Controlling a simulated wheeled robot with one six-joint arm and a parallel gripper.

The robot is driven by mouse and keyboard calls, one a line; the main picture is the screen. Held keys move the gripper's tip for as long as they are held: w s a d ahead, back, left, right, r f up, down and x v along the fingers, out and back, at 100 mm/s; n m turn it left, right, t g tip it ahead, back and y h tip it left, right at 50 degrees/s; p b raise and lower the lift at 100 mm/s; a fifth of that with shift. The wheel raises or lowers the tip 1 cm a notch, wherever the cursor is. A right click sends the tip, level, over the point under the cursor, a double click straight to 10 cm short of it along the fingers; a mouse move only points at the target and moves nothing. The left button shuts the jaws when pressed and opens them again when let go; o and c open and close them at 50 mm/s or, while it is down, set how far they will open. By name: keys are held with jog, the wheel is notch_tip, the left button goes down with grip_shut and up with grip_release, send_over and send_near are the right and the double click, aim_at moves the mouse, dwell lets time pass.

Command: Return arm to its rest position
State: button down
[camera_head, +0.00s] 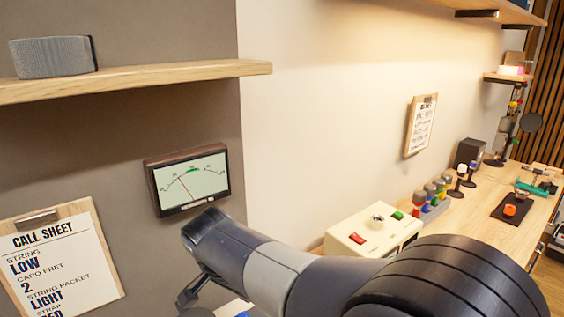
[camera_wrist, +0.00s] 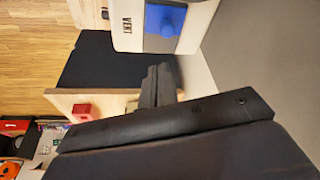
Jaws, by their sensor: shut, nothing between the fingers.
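My arm crosses the lower middle of the head view, from the lower right toward the wall meter (camera_head: 188,180), and its bent joint shows just below the meter. My gripper (camera_wrist: 160,72) shows in the wrist view with its dark fingers together and nothing between them. In the head view the gripper end is mostly cut off or hidden at the bottom edge. In the wrist view the fingers are near a white box marked VENT (camera_wrist: 127,28), which has a blue part (camera_wrist: 165,22); I cannot tell the exact gap.
A wooden shelf (camera_head: 150,80) holds a grey speaker (camera_head: 53,57). A call sheet clipboard (camera_head: 62,262) hangs at left. A cream box (camera_head: 345,228) with red and green buttons stands behind my arm. The wooden bench (camera_head: 470,215) runs right, holding colored jars and tools.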

jog(key=w+a+n+y+p, duration=0.2)
jog(key=w+n+p, duration=0.3)
jog(key=w+n, duration=0.3)
jog(key=shift+w+a+n+y, duration=0.35)
jog(key=shift+w+a, duration=0.2)
jog(key=shift+w, duration=0.25)
